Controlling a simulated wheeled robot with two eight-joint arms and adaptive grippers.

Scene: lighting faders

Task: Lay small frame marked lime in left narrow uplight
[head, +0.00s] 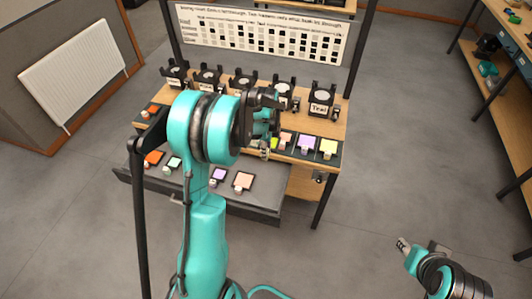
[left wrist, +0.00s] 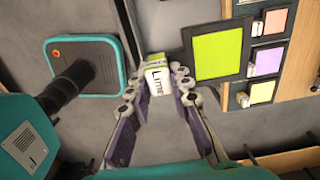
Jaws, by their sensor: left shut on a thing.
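My left gripper (head: 262,140) is shut on the white tab marked Lime (left wrist: 158,75) of a small dark-edged frame. The frame's lime-green sheet (left wrist: 218,52) extends to the right of the fingers in the left wrist view. In the head view only a bit of lime (head: 274,143) shows beside the gripper, over the table's front right part. Several black uplights with pale round tops stand along the back of the table, including the leftmost (head: 175,72) and the rightmost (head: 321,98). I cannot tell which is narrow. My right gripper (head: 403,244) is far from the table, lower right; its jaws are unclear.
Violet (head: 306,144) and yellow (head: 328,148) frames lie on the table's front right. A marked board (head: 260,35) stands behind. My left arm hides the table's middle.

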